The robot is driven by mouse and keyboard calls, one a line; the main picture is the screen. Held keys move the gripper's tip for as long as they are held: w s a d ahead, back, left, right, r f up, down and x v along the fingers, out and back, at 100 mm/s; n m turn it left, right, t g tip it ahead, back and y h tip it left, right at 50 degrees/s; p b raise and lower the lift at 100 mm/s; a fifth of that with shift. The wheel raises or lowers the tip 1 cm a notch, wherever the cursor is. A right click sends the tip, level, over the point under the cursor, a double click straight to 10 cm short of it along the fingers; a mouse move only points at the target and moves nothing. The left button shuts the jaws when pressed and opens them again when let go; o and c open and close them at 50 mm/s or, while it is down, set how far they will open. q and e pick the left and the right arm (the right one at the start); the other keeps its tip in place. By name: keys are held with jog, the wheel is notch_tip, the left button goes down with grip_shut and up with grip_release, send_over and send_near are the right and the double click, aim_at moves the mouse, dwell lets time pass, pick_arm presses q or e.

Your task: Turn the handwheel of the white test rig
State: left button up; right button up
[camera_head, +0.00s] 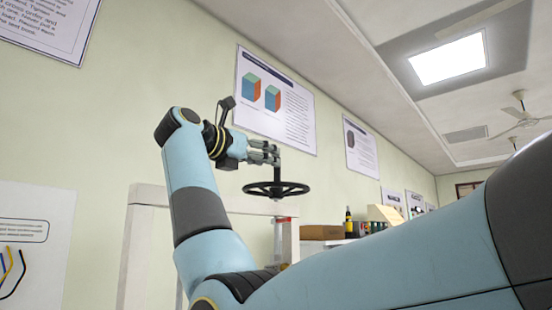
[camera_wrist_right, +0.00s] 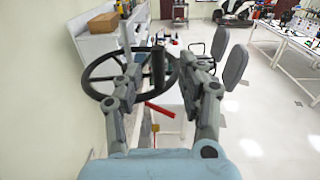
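The black handwheel (camera_head: 276,188) lies flat in the head view, with an upright knob on its rim. It also shows in the right wrist view (camera_wrist_right: 90,77), where the dark knob (camera_wrist_right: 158,68) stands between my fingers. My right gripper (camera_head: 270,154) is beside the knob, above the wheel. In the right wrist view my right gripper (camera_wrist_right: 156,72) has its fingers spread, with visible gaps on both sides of the knob. The white test rig frame (camera_head: 147,194) stands left of the wheel, partly hidden by my right arm. My left gripper is not in view.
A bench with a brown box (camera_head: 321,232) and a dark bottle (camera_head: 348,222) stands behind the wheel. In the right wrist view, a red bar (camera_wrist_right: 160,109) lies below the wheel, grey chairs (camera_wrist_right: 234,66) stand to the right, and open floor (camera_wrist_right: 265,125) shows at lower right.

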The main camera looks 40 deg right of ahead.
aim_at(277, 183)
jog(key=d, duration=0.2)
jog(key=w+d+p, duration=0.1)
jog(key=d, duration=0.2)
jog(key=shift+p, duration=0.3)
jog(key=shift+d+f, duration=0.1)
jog(key=shift+d, duration=0.15)
jog(key=c, duration=0.4)
grip_shut()
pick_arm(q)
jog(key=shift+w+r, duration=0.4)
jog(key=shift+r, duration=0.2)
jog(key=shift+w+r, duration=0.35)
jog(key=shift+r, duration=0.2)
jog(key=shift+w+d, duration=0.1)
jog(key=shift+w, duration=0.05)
pick_arm(e)
jog(key=shift+w+f, duration=0.1)
